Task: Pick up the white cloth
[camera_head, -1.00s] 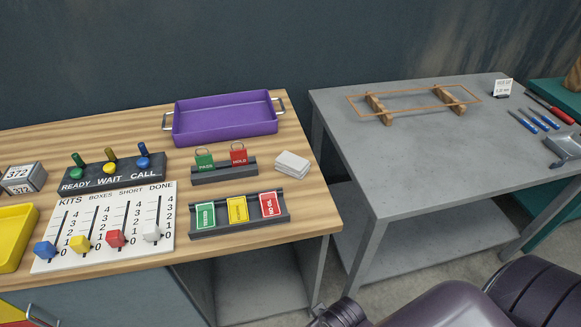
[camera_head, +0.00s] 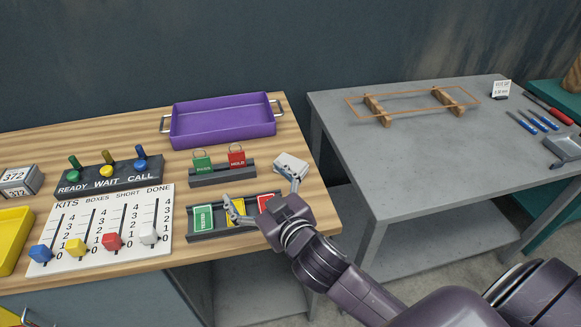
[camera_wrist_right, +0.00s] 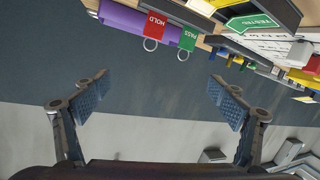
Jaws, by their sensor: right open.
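The white cloth (camera_head: 290,161) is a small folded pad lying on the wooden table near its right edge, beside the PASS and HOLD tag rack. My right gripper (camera_head: 262,188) is open and empty above the front card holder. Its far fingertip overlaps the cloth's lower right part in the head view; I cannot tell whether it touches. In the right wrist view the spread fingers (camera_wrist_right: 160,88) have nothing between them, and I cannot make out the cloth there. My left gripper is not in view.
The tag rack (camera_head: 222,175) and the front card holder (camera_head: 194,236) stand close to the cloth. A purple tray (camera_head: 222,123) is behind. A slider board (camera_head: 100,245) and switch box (camera_head: 110,176) lie left. A grey table (camera_head: 420,150) stands right, across a gap.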

